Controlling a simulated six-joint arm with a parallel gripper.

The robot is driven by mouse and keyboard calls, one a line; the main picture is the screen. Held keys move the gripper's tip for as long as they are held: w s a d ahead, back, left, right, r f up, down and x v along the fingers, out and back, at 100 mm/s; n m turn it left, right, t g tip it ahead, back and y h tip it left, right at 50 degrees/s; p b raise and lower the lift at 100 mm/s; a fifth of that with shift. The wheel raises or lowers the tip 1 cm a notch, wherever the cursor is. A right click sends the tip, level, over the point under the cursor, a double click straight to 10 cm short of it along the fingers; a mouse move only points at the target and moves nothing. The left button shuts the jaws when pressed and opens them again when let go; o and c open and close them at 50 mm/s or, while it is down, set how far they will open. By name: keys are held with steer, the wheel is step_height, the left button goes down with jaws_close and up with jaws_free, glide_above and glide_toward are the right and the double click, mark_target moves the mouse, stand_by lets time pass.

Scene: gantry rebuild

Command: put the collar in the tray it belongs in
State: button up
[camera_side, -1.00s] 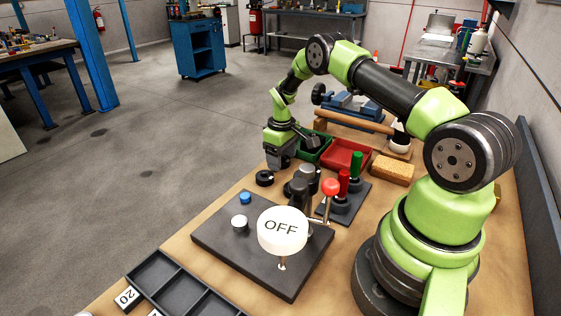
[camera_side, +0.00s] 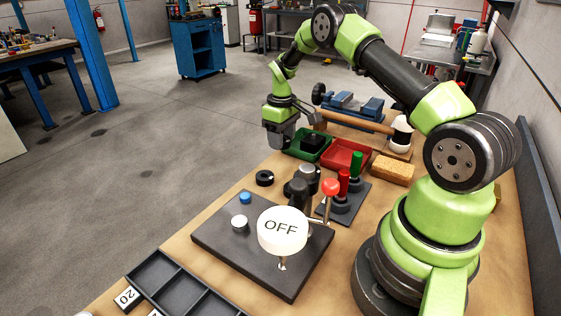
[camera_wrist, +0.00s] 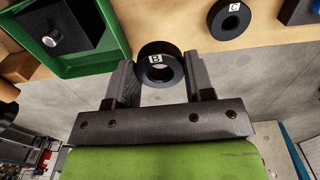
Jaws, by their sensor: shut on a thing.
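My gripper (camera_side: 280,138) is raised beside the green tray in the side view. In the wrist view my gripper (camera_wrist: 158,74) is shut on a black collar (camera_wrist: 146,71) marked B, held between the fingertips with its hole facing the camera. I cannot make out the held collar in the side view. The green tray (camera_side: 303,157) holds a dark block, and the tray's green wall (camera_wrist: 116,36) shows at upper left in the wrist view. The red tray (camera_side: 345,170) stands to the right of the green one.
A second black collar (camera_side: 264,178), marked C in the wrist view (camera_wrist: 217,23), lies on the bench. A blue vise (camera_side: 345,101) is behind the trays.

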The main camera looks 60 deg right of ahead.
steer(key=shift+r, duration=0.75)
